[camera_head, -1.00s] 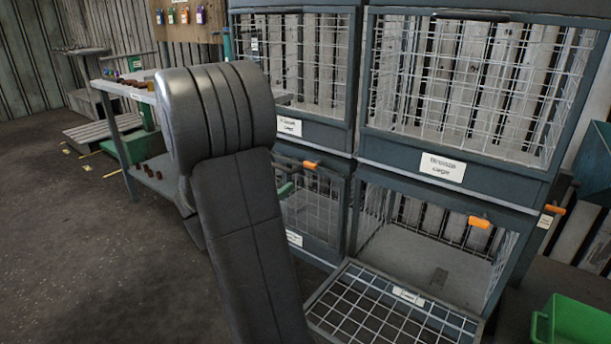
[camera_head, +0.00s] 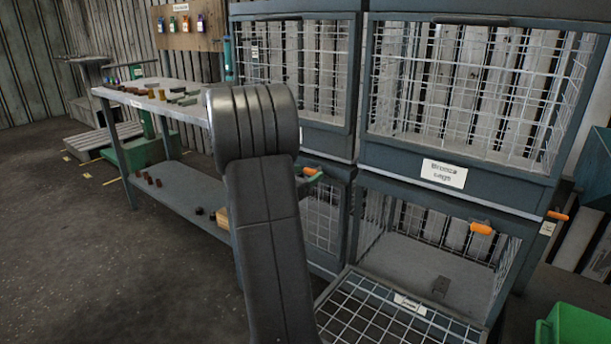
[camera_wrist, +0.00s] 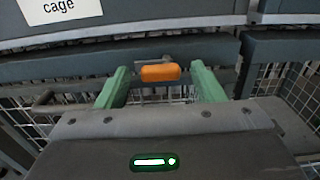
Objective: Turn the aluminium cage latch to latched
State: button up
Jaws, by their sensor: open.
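An orange latch handle (camera_head: 309,171) sits at the top of the lower left cage, partly behind my arm in the head view. In the wrist view the same orange handle (camera_wrist: 160,73) lies level on a grey mount, between the two green fingers. My gripper (camera_wrist: 160,68) is open, with one finger on each side of the handle and a gap on both sides.
The lower right cage has its mesh door (camera_head: 390,322) folded down and its own orange handle (camera_head: 481,229). The Bronze cage (camera_head: 444,173) is above it. A workbench (camera_head: 165,108) stands at left. A green bin (camera_head: 572,328) is at lower right.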

jog(key=shift+w, duration=0.1)
jog(key=c, duration=1)
jog(key=shift+n, duration=0.4)
jog(key=n+b, duration=0.1)
jog(key=n, duration=0.1)
jog(key=shift+f+n, duration=0.2)
jog(key=shift+n, duration=0.2)
jog(key=n, duration=0.5)
jog(key=shift+f, duration=0.1)
jog(key=shift+d+f+n+p, duration=0.15)
jog(key=shift+n+p, duration=0.65)
jog(key=shift+n, duration=1.55)
jog(key=shift+d+f+n+p, duration=0.15)
jog(key=shift+n+p, duration=0.65)
jog(key=shift+n, duration=1.55)
jog(key=shift+a, duration=0.1)
